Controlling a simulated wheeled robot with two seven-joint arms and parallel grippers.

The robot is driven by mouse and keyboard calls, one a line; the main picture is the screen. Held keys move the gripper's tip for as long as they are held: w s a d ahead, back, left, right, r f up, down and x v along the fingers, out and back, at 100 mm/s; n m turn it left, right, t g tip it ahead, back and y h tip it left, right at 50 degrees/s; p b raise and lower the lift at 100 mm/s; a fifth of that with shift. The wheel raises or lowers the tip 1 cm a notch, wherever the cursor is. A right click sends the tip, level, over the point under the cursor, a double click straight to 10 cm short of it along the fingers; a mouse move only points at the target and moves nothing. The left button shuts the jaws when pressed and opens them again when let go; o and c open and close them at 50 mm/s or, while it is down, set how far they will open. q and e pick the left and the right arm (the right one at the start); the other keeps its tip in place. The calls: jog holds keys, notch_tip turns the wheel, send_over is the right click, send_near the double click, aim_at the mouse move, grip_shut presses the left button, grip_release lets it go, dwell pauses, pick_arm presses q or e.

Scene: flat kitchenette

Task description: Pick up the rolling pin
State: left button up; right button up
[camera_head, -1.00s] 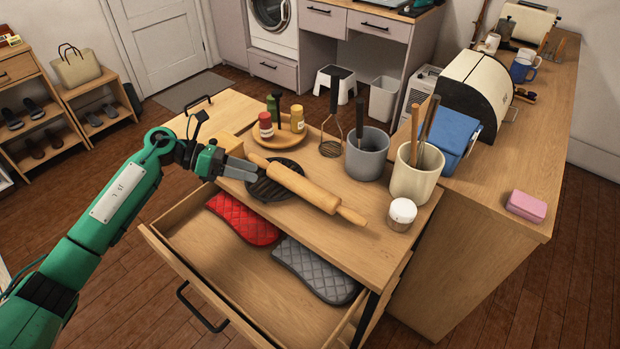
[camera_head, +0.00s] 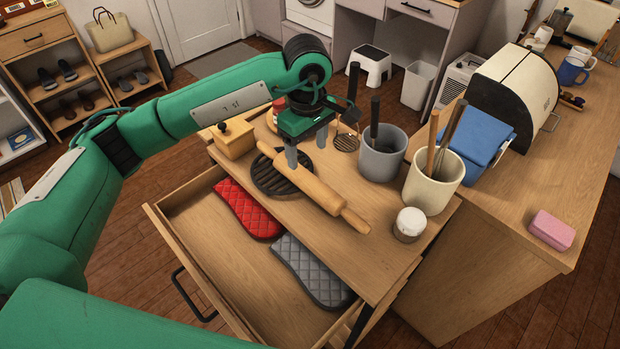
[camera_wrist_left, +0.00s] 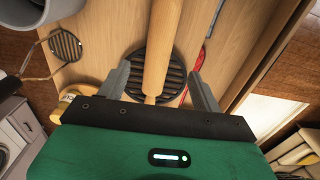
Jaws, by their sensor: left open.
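The wooden rolling pin (camera_head: 316,187) lies on the worktop, one end resting over a dark round trivet (camera_head: 266,184). Its near handle points toward the right front. My left gripper (camera_head: 306,150) points down over the far part of the pin. Its fingers are open. In the left wrist view the pin (camera_wrist_left: 160,45) runs between the two spread fingertips of my left gripper (camera_wrist_left: 161,80), and neither finger visibly touches it. The trivet (camera_wrist_left: 177,75) shows beneath. My right gripper is not in view.
A grey utensil crock (camera_head: 378,158), a cream utensil crock (camera_head: 428,190) and a white-lidded jar (camera_head: 408,225) stand right of the pin. A wooden box (camera_head: 234,140) is at the left. The open drawer (camera_head: 225,262) below holds red (camera_head: 248,208) and grey (camera_head: 312,272) quilted mitts.

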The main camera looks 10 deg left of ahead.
aim_at(309, 176)
pick_arm(q)
notch_tip(309, 176, down, 5)
jog(key=shift+r+p, duration=0.1)
jog(key=shift+p, duration=0.35)
jog(key=shift+f+p, duration=0.4)
jog(key=shift+f, duration=0.15)
notch_tip(309, 176, down, 3)
jog(key=shift+f+p, duration=0.15)
jog(key=shift+p, duration=0.65)
jog(key=shift+f, duration=0.5)
jog(key=shift+d, duration=0.1)
jog(key=c, duration=1.4)
jog(key=shift+c, duration=0.2)
jog(key=shift+r, duration=0.2)
